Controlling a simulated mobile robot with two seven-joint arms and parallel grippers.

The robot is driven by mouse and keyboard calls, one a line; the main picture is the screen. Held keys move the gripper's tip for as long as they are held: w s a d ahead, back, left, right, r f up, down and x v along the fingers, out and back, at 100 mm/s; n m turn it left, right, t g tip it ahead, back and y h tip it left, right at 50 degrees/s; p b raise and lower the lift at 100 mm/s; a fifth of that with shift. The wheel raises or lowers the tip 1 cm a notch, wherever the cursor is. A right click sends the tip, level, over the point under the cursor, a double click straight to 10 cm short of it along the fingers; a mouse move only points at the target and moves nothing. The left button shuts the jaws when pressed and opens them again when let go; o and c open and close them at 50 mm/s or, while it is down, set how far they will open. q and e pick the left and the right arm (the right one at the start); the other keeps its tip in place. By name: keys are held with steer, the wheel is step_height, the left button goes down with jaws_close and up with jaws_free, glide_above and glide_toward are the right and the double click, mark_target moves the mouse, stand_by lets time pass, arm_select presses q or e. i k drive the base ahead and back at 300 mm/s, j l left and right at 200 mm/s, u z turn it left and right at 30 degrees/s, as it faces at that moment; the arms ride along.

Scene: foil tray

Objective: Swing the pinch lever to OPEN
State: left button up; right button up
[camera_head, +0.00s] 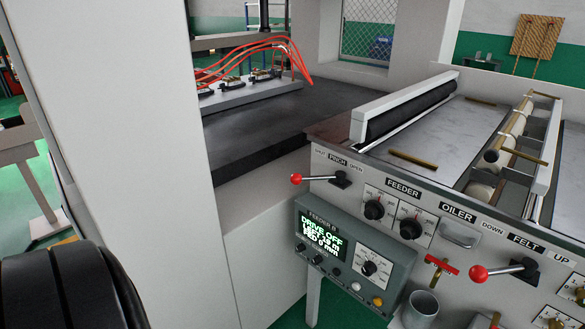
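The pinch lever (318,179) is on the upper left of the grey machine's front panel. Its red ball knob (296,179) points left from a black pivot (341,180), toward the side marked SHUT. The PINCH label (338,163) is above it, with OPEN to the right of that word. Nothing touches the lever. Neither of my grippers is in view; only a dark rounded part, probably of my own arm, shows at the lower left.
A feeder control box (352,258) below the lever reads DRIVE OFF. Two black dials (392,216) are right of the lever. A felt lever (505,270) with a red knob and a red tap handle (441,265) are farther right. A white wall (140,130) stands left.

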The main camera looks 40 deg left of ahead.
mark_target(296, 178)
steer(key=l+u, duration=0.1)
steer(key=u, duration=1.05)
steer(key=k+j, duration=0.05)
